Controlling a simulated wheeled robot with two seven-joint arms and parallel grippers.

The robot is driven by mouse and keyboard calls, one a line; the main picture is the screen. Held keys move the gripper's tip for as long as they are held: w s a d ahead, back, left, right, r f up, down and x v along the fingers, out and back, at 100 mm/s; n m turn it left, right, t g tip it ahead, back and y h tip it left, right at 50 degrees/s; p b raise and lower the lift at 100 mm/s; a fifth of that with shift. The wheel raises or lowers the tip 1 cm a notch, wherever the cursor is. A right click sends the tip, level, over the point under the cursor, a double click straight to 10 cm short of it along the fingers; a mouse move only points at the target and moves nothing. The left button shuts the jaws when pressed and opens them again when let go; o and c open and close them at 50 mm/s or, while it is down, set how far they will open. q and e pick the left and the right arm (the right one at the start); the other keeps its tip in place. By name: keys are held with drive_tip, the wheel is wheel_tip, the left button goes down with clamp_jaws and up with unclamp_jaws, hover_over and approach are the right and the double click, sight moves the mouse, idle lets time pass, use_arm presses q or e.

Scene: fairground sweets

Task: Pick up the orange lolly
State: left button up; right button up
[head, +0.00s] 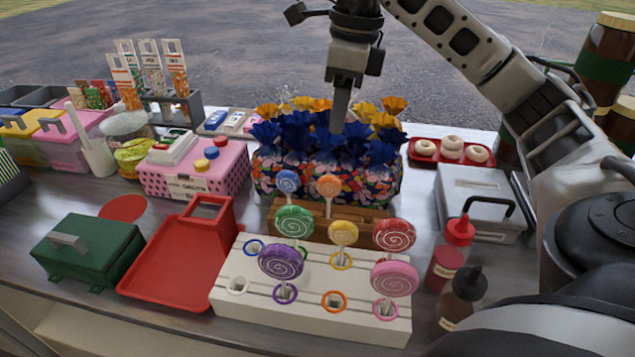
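The orange lolly (329,186) stands upright in a wooden rack (372,214), beside a blue lolly (287,182). In front is a white stand (245,303) with coloured rings. Green (294,221), yellow (343,233), red (394,235), purple (280,262) and pink (394,279) lollies stand on it. Its orange ring (334,301) and blue ring (254,247) are empty. My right gripper (339,117) points down over the blue and yellow wrapped bags, behind and above the orange lolly, apart from it. It shows edge-on, so its opening is hidden. My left gripper is out of view.
Sauce bottles (452,253) and a grey metal box (478,199) are at the right. A red tray (165,275) and a green box (87,250) are at the left.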

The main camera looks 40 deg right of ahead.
hover_over(330, 177)
drive_tip(key=f, duration=0.7)
drive_tip(key=shift+s+d, duration=0.15)
drive_tip(key=shift+d, duration=0.15)
drive_tip(key=shift+w+a+f, duration=0.15)
drive_tip(key=shift+f, duration=1.5)
drive_tip(key=shift+w+a+f, duration=0.1)
drive_tip(key=shift+a+f, duration=0.05)
drive_tip(key=shift+f, duration=1.45)
clamp_jaws()
